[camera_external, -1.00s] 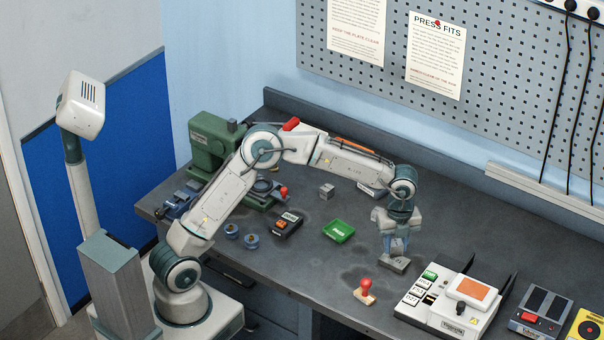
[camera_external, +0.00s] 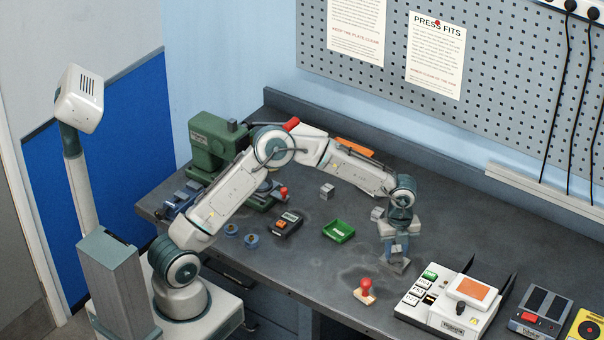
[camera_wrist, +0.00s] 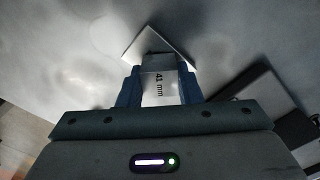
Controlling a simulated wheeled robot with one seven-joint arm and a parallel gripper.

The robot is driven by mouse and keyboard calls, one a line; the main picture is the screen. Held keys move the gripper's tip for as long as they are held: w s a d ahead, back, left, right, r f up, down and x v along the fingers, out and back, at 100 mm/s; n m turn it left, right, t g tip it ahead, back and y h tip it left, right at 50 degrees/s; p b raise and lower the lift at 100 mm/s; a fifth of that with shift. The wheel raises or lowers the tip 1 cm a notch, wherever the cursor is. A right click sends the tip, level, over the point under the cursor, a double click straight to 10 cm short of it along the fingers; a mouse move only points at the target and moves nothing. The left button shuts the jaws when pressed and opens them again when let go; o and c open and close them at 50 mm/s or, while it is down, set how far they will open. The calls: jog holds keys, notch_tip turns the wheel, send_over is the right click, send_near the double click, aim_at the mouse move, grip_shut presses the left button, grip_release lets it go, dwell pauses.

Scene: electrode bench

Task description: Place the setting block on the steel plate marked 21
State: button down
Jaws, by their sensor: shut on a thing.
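My gripper (camera_external: 396,250) points down over the right part of the bench, near the white machine. In the wrist view its blue fingers (camera_wrist: 160,88) are shut on a pale metal block marked "41 mm" (camera_wrist: 158,86), likely the setting block. A bright flat grey plate (camera_wrist: 150,42) shows just beyond the block, turned at an angle to it. I cannot tell whether the block touches the plate.
A red-handled stamp (camera_external: 365,291) stands left of the white machine (camera_external: 450,306). Bare bench lies behind the gripper.

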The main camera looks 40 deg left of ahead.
aim_at(398, 249)
jog(key=shift+f, duration=0.2)
jog(key=c, duration=1)
grip_release()
jog(key=shift+c, duration=0.2)
notch_tip(398, 249, up, 12)
jog(key=r, duration=0.1)
jog(key=s+a+r+n+t+y, duration=0.1)
jog(key=a+r+n, duration=0.15)
jog(key=a, duration=0.35)
jog(key=s+a+r+n, duration=0.1)
jog(key=s+a+n, duration=0.1)
jog(key=a+n, duration=0.3)
jog(key=s+a+r+n+t, duration=0.1)
jog(key=s+a+n, duration=0.2)
jog(key=a, duration=0.4)
jog(key=s+a+r+n, duration=0.1)
jog(key=s+a+n, duration=0.25)
jog(key=a, duration=0.45)
jog(key=s+a+f+n+t+h, duration=0.1)
jog(key=s+a+f+n, duration=0.2)
jog(key=s+a+n, duration=1)
jog(key=shift+s+f+b, duration=0.25)
jog(key=shift+f+b, duration=0.15)
